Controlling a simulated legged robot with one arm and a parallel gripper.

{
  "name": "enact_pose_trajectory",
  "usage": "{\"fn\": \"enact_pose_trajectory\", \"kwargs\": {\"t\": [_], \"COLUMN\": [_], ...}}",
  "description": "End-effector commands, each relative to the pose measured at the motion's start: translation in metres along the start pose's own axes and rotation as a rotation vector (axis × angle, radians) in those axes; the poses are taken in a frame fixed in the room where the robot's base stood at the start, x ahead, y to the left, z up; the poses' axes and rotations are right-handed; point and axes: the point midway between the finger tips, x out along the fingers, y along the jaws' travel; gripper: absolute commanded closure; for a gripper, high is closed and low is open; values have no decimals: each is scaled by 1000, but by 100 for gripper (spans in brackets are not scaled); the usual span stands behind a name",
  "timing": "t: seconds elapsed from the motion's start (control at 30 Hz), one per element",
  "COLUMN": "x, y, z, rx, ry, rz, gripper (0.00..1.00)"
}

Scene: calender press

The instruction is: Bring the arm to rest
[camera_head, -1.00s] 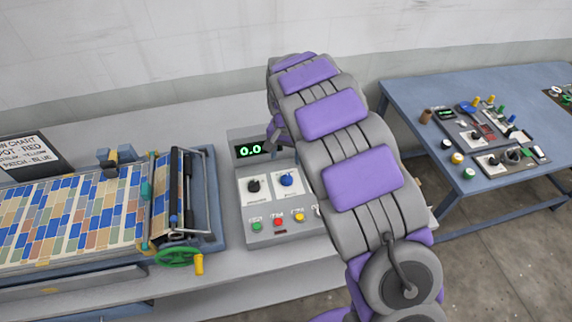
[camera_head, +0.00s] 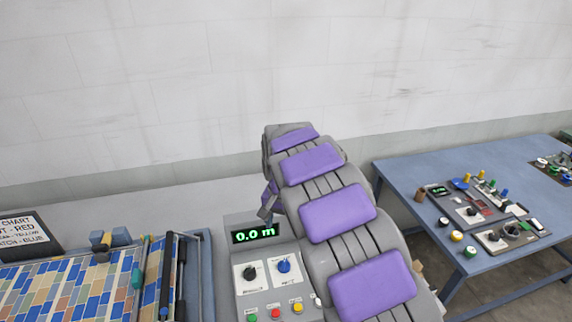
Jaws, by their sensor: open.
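My arm, grey with purple pads, reaches from the bottom right up to the middle of the view and bends over at its far end. Only a small part of my gripper (camera_head: 268,205) shows, beside the arm and just above the control panel's display. It is open, and I see nothing held in it; most of it is hidden behind the arm. The control panel (camera_head: 240,270) has a green display (camera_head: 255,233) reading 0.0 m, a black knob (camera_head: 249,273), a blue knob (camera_head: 284,266) and a row of coloured buttons along its front.
The press bed (camera_head: 65,290) with coloured tiles lies at the lower left, with a chart sign (camera_head: 24,231) behind it. A blue table (camera_head: 420,165) with several controls stands at the right. A pale wall (camera_head: 200,80) closes off the back; the space above the arm is clear.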

Motion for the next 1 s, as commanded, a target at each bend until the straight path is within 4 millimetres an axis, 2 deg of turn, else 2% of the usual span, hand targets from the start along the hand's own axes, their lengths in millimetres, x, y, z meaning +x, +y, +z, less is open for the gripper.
{"fn": "enact_pose_trajectory", "kwargs": {"t": [0.17, 0.27, 0.47, 0.73, 1.0], "x": [-8, -18, -41, -56, -49], "y": [14, 40, 103, 170, 220], "z": [5, 16, 56, 131, 221], "rx": [6, 13, 17, -13, -87], "ry": [4, 2, -10, -45, -93], "rz": [6, 20, 44, 52, 40], "gripper": [32, 32, 32, 32, 32]}}
